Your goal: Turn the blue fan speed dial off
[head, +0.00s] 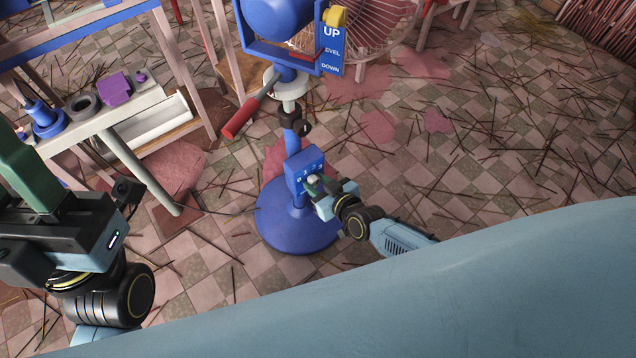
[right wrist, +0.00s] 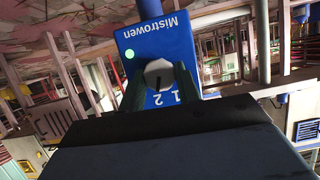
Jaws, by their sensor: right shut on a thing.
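The blue fan (head: 298,218) stands on the floor on a round base, with a blue control box (head: 299,163) low on its pole. My right gripper (head: 314,183) is at the front of this box. In the right wrist view the box reads "Mistrowen" (right wrist: 165,34), and its pale round dial (right wrist: 158,72) sits between my two fingers, which are shut on it. The numbers 1 and 2 show beside the dial; other marks are hidden, and I cannot tell its setting. My left gripper (head: 28,165) is raised at the left, its fingertips cut off by the frame.
A bench (head: 95,122) with blue, grey and purple parts stands at the left. A red-handled lever (head: 241,118) juts from the fan pole, below a tilt sign (head: 332,52). Thin sticks litter the tiled floor (head: 480,150), which is otherwise open at the right.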

